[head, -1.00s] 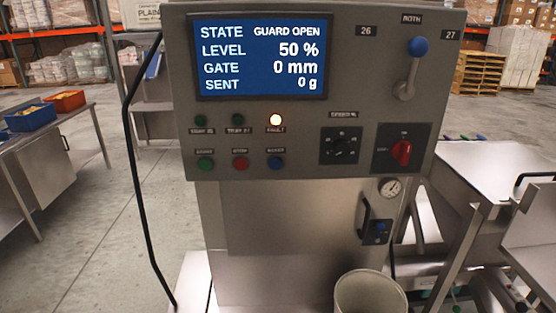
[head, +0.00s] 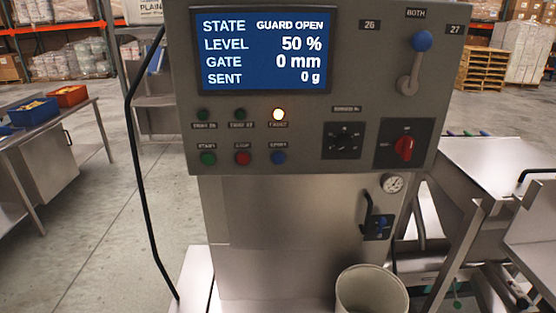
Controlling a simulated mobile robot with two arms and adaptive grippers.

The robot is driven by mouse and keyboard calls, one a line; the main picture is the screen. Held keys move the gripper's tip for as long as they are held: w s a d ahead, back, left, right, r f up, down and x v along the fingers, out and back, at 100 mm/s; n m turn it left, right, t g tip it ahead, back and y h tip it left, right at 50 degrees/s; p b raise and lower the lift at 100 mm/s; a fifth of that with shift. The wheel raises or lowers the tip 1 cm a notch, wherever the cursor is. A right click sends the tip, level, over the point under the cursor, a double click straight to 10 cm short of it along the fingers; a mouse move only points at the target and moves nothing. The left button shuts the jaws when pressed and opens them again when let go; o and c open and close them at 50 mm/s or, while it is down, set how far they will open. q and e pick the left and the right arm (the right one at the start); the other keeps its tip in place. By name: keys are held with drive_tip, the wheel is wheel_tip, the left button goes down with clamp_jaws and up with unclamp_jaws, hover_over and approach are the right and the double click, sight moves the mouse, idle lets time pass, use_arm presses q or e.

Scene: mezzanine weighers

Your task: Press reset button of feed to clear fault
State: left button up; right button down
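The grey control panel (head: 300,115) faces me in the head view. Its blue screen (head: 262,50) reads STATE GUARD OPEN, LEVEL 50 %, GATE 0 mm, SENT 0 g. The fault lamp (head: 278,114) is lit. Below it sits a blue button (head: 278,158), whose small label is blurred, probably reset. To its left are a red button (head: 242,158) and a green button (head: 208,158). Neither of my grippers shows in the head view.
A blue-knobbed lever (head: 421,42), a red rotary switch (head: 404,148) and a black dial (head: 344,141) are on the panel. Below are a cabinet handle (head: 367,213), a gauge (head: 392,183) and an open bin (head: 371,290).

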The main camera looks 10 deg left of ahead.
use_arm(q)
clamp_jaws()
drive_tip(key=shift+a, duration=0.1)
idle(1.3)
